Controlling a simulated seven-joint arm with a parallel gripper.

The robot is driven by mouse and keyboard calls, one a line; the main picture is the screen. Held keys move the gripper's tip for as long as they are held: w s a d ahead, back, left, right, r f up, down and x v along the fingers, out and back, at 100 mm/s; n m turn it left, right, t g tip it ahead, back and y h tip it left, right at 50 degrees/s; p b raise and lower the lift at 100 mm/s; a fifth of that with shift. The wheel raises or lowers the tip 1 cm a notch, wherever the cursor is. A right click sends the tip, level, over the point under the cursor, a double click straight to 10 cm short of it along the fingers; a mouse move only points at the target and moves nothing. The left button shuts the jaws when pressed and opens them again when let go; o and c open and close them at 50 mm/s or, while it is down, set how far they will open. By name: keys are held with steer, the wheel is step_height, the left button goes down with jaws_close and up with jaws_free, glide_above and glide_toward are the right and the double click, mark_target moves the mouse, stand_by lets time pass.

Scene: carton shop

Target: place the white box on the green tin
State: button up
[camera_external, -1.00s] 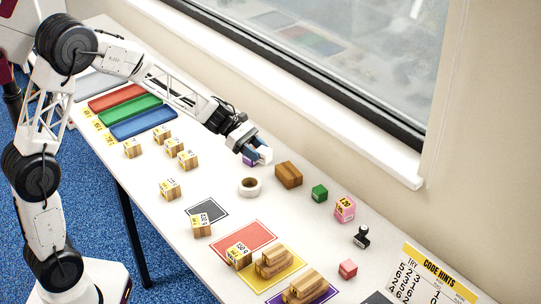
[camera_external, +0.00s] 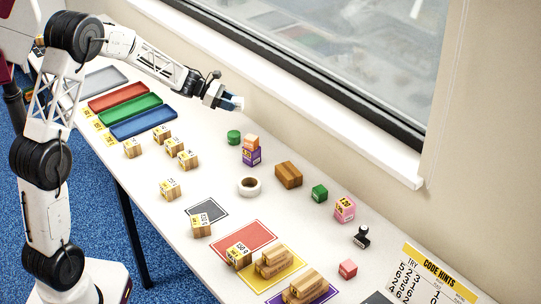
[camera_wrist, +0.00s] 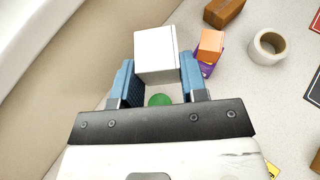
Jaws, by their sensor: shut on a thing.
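The white box (camera_wrist: 155,55) is held between the two blue fingers of my gripper (camera_wrist: 158,80) in the wrist view. In the external view my gripper (camera_external: 228,100) is raised above the table near the window side, with the white box (camera_external: 238,103) at its tip. The green tin (camera_external: 234,137) stands on the table below and slightly right of my gripper. In the wrist view only part of the green tin (camera_wrist: 160,100) shows beneath the white box, between the fingers; the rest is hidden.
Close to the green tin, an orange block (camera_external: 251,141) sits on a purple box (camera_external: 251,157). The window sill and wall (camera_external: 300,128) are behind.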

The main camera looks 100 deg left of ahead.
mark_target(234, 138)
step_height(234, 138, down, 5)
steer(key=s+a, duration=0.2)
steer(key=a, duration=0.1)
steer(key=shift+s+n+y, duration=0.2)
steer(key=shift+n+y, duration=0.1)
steer(key=shift+y, duration=0.1)
steer(key=shift+f, duration=0.15)
steer(key=shift+f, duration=1.9)
steer(key=shift+f, duration=0.1)
steer(key=shift+f, duration=1.9)
steer(key=shift+f, duration=0.1)
